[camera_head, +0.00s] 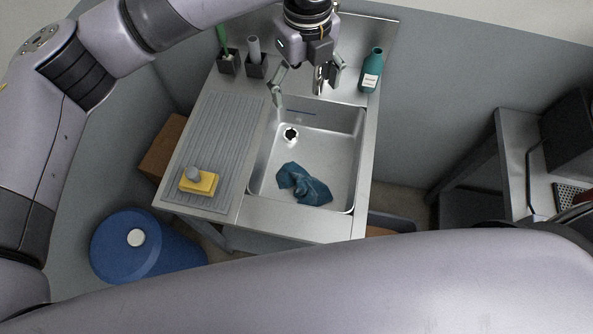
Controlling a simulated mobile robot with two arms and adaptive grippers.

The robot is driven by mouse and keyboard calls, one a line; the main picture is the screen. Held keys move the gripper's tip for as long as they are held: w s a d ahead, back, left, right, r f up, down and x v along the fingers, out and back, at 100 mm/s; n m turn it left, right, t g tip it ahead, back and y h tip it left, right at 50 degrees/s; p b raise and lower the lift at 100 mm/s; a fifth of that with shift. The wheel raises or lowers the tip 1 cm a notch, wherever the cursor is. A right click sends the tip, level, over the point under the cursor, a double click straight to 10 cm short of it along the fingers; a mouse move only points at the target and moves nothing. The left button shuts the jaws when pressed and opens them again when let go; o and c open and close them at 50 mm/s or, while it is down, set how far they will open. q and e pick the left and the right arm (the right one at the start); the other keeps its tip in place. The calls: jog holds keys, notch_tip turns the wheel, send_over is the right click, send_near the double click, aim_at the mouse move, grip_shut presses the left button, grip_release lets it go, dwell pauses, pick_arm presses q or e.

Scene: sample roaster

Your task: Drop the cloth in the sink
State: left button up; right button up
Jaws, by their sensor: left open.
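The dark blue cloth (303,184) lies crumpled on the floor of the steel sink (338,150), near the basin's front edge. The drain (291,134) shows bare behind it. My left gripper (306,92) hangs above the back edge of the sink, near the tap. Its fingers are spread wide and hold nothing. It is apart from the cloth. My right gripper is out of the picture.
A ribbed drainboard (225,130) left of the basin bears a yellow sponge (199,182). A teal bottle (371,72) and two dark holders (228,64) stand at the back. A blue barrel (140,248) stands at lower left.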

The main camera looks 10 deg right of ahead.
pick_arm(q)
jog(key=shift+r, duration=0.1)
notch_tip(320, 180, up, 5)
jog(key=p, duration=0.5)
jog(key=shift+r, duration=0.2)
notch_tip(320, 180, up, 12)
dwell(0.6)
dwell(0.3)
